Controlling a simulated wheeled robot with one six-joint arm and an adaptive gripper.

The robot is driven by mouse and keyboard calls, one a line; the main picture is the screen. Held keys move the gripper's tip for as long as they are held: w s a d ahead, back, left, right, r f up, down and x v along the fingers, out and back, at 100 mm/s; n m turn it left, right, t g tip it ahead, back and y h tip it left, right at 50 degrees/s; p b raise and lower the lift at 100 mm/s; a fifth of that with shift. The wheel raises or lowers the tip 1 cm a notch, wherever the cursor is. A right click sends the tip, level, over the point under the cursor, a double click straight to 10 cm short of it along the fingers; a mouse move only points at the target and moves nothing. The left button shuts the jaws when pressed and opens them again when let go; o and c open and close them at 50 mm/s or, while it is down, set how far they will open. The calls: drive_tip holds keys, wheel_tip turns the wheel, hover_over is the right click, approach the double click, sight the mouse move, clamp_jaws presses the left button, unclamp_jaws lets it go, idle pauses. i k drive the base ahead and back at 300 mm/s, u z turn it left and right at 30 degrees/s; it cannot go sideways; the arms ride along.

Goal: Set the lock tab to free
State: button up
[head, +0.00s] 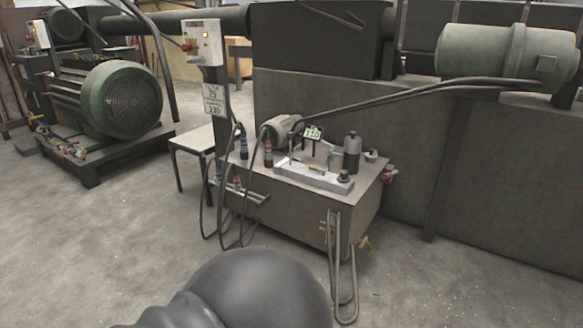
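I cannot make out a lock tab for certain. A low grey cabinet (300,222) stands in the middle with small fittings on its top. Among them is a pale raised block (318,183) with a small orange-yellow piece (316,168) on it and a black knob (343,177) at its right end. These parts are too small to tell which is a tab or how it is set. My gripper is not in view. A dark rounded part of my own arm covers the bottom middle of the picture.
A grey control box (202,45) stands on a post at the cabinet's left. Dark hoses (343,270) hang down the cabinet's front. A red fitting (388,174) sticks out at its right. A large green motor (122,98) stands at the left. The concrete floor (110,235) in front is clear.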

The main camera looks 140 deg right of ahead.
sight(316, 169)
drive_tip(key=k, duration=1.1)
drive_tip(key=z, duration=4.85)
drive_tip(key=i, duration=1.45)
drive_tip(key=u, duration=0.35)
